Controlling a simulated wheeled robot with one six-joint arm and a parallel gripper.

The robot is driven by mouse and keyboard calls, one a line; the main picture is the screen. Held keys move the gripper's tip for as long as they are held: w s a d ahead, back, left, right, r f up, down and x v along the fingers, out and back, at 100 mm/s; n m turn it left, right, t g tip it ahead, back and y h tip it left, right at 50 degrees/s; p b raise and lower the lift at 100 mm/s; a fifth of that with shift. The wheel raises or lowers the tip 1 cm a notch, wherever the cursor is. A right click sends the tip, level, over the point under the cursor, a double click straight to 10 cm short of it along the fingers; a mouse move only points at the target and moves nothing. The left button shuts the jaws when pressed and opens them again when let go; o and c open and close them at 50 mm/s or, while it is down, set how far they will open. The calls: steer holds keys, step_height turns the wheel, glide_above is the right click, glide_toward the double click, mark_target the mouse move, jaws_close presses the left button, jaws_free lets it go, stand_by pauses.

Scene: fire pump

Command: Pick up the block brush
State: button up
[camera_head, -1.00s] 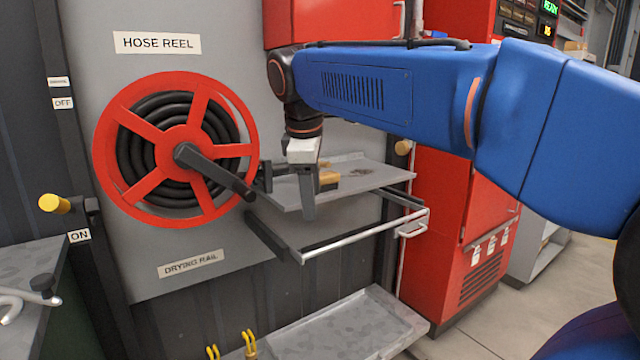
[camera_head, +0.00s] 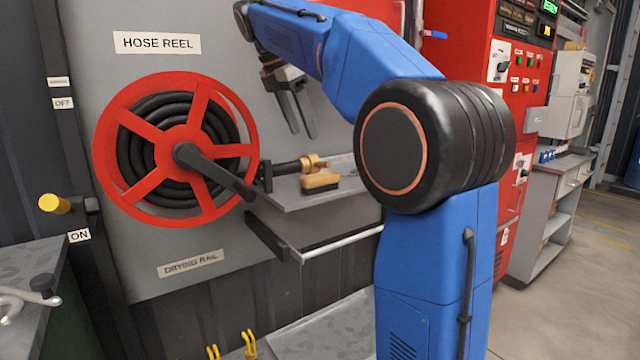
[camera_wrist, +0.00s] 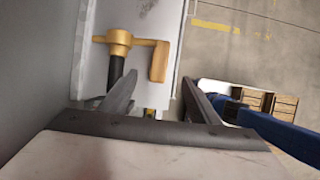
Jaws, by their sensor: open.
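The block brush (camera_head: 320,182) has a tan wooden block with a dark underside. It lies on the grey shelf (camera_head: 286,201) right of the hose reel. In the wrist view its tan block (camera_wrist: 160,62) shows on the pale shelf, beside a brass fitting. My gripper (camera_head: 304,133) is open and empty, pointing down above the shelf and brush, clear of both. In the wrist view the open fingers (camera_wrist: 158,86) are at the bottom, with the brush ahead of the gap between them.
A brass fitting on a black stem (camera_head: 308,163) lies just behind the brush, close to it. The red hose reel (camera_head: 176,140) stands to the left. A drying rail (camera_head: 340,243) runs below the shelf. A grey wall stands behind; a red cabinet (camera_head: 455,50) is right.

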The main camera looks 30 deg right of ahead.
mark_target(321, 175)
steer(key=x, duration=1.5)
steer(key=shift+s+a+f, duration=0.1)
steer(key=shift+a, duration=0.05)
steer(key=shift+f, duration=0.3)
steer(key=c, duration=1.3)
steer(key=shift+r, duration=0.15)
steer(key=shift+r, duration=0.5)
steer(key=s, duration=1.8)
steer(key=shift+d+f, duration=0.1)
steer(key=shift+d, duration=0.2)
